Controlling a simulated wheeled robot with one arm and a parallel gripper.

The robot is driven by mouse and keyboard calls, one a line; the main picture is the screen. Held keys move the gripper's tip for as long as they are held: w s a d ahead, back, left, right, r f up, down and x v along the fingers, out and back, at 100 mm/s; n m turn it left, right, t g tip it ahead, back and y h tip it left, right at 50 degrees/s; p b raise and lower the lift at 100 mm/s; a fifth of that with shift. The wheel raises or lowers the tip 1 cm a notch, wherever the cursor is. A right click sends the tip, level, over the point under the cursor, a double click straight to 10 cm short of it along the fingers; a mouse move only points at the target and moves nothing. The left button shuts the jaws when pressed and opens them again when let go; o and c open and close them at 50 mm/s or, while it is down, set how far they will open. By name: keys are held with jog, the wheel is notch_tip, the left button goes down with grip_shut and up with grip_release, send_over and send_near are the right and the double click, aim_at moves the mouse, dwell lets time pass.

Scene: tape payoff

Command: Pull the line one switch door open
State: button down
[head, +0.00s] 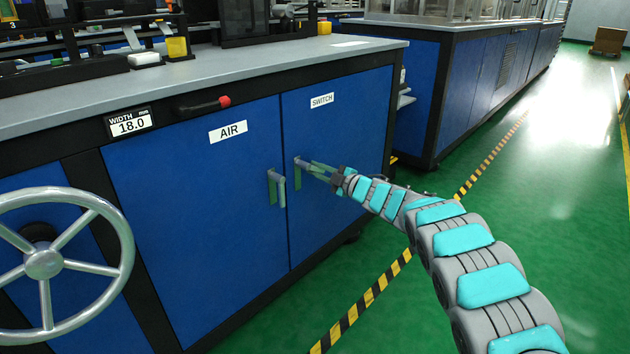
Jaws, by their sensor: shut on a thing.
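The blue switch door (340,150) is the right one of two cabinet doors and bears a white SWITCH label (321,100). It looks closed, flush with the cabinet front. Its grey handle (297,175) sits near its left edge. My gripper (305,165) reaches in from the right and is shut on the upper part of this handle. The fingers partly hide the handle.
The blue AIR door (200,190) with its own handle (273,188) is directly left. A metal handwheel (45,264) stands at the lower left. A black and yellow floor stripe (375,287) crosses open green floor (390,325) before the cabinet.

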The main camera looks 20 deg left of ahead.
jog(key=n, duration=0.1)
jog(key=n+b, duration=0.1)
jog(key=r+n, duration=0.1)
jog(key=shift+w+d+b, duration=0.15)
jog(key=shift+w+b, duration=0.15)
jog(key=shift+b, duration=0.1)
jog(key=shift+r+n+b, duration=0.55)
jog(key=shift+n, duration=0.75)
jog(key=shift+r, duration=0.1)
jog(key=s+d+n+g+y+p, duration=0.1)
jog(key=d+n+g+p, duration=0.1)
jog(key=d, duration=1.8)
jog(key=shift+s+d+n+g+p, duration=0.2)
jog(key=shift+n+g+p, duration=0.2)
jog(key=shift+g+p, duration=0.4)
jog(key=c, duration=0.8)
grip_release()
